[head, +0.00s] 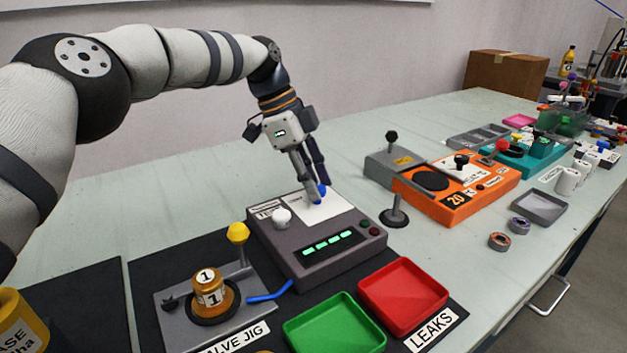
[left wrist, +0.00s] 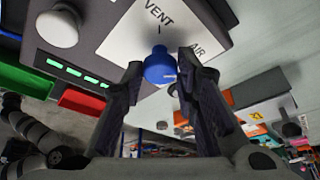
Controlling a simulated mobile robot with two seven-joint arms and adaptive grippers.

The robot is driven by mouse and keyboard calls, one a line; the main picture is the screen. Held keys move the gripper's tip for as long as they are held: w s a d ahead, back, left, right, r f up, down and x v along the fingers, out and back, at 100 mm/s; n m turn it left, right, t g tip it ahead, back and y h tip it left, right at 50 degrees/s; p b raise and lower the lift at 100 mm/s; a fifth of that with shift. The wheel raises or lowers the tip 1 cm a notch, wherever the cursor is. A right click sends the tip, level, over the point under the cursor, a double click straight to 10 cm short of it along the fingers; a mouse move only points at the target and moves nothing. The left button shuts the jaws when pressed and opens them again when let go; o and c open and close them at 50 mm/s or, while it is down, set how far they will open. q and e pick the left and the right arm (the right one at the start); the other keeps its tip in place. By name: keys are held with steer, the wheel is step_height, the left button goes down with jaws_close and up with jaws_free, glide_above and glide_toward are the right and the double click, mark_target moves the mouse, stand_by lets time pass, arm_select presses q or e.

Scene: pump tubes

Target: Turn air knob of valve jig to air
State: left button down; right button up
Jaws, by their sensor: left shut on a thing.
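The blue air knob (head: 319,191) stands on a white plate (head: 330,212) on top of the grey box (head: 283,247). In the left wrist view the blue knob (left wrist: 160,66) sits between my fingertips. The plate (left wrist: 140,30) there reads VENT and AIR, with a short dark mark by VENT. Which label the knob points to is unclear. My left gripper (head: 315,193) reaches down from above and is shut on the knob; it also shows in the left wrist view (left wrist: 161,72). My right gripper is in neither view.
A white knob (head: 281,216) is beside the plate, and a green-lit display (head: 328,243) is in front. The valve jig stand with a gold part (head: 209,291), a green tray (head: 335,325) and a red tray (head: 403,294) lie nearer. An orange box (head: 447,203) stands right.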

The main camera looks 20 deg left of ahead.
arm_select(q)
steer(key=shift+f, duration=0.1)
steer(key=c, duration=1.3)
jaws_free()
steer(key=v, duration=0.7)
steer(key=shift+s+a+r, duration=0.1)
steer(key=shift+r, duration=0.15)
